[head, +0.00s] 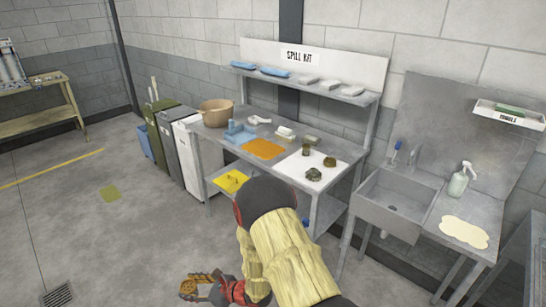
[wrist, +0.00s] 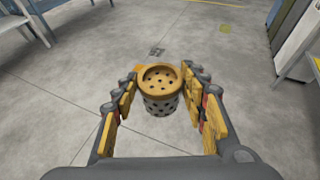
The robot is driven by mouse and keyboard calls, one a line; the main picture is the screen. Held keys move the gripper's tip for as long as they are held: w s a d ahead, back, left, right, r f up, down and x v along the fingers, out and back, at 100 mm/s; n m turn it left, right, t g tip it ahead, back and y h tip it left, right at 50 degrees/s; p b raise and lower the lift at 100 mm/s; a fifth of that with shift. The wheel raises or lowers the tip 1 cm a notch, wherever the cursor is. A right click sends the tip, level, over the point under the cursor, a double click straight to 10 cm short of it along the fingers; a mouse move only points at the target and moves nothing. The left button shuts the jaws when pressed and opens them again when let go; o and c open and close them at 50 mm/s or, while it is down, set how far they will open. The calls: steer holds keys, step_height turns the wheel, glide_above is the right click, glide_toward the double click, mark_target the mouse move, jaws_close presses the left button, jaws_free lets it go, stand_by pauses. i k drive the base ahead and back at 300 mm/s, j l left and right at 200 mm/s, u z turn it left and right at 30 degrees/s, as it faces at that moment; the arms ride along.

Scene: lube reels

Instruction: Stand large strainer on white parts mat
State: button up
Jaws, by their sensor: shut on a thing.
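The large strainer (wrist: 161,102), an orange-rimmed cup with a dark-holed grey body, is between the fingers of my gripper (wrist: 160,108) in the wrist view. The gripper is shut on it and its rim faces the camera. In the head view, the strainer (head: 190,287) shows low at the bottom, beside my gripper (head: 212,284), over the floor and well away from the bench. The white parts mat (head: 291,166) lies on the steel bench to the right of an orange mat (head: 264,149). Several small dark-greenish parts stand on the white mat, mostly toward its right and back.
The bench (head: 228,148) also holds a tan bowl (head: 216,112), a blue tray and small white items. A shelf with blue and white packs is above. A sink (head: 392,201) stands to the right and bins (head: 172,133) to the left.

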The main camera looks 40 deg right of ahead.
mark_target(311, 166)
steer(key=i+z, duration=0.15)
steer(key=i, duration=0.35)
steer(key=i+j+z, duration=0.1)
steer(key=i, duration=0.4)
steer(key=i+j+z, duration=0.15)
steer(key=i, duration=0.4)
steer(key=z, duration=1.9)
steer(key=j, duration=0.05)
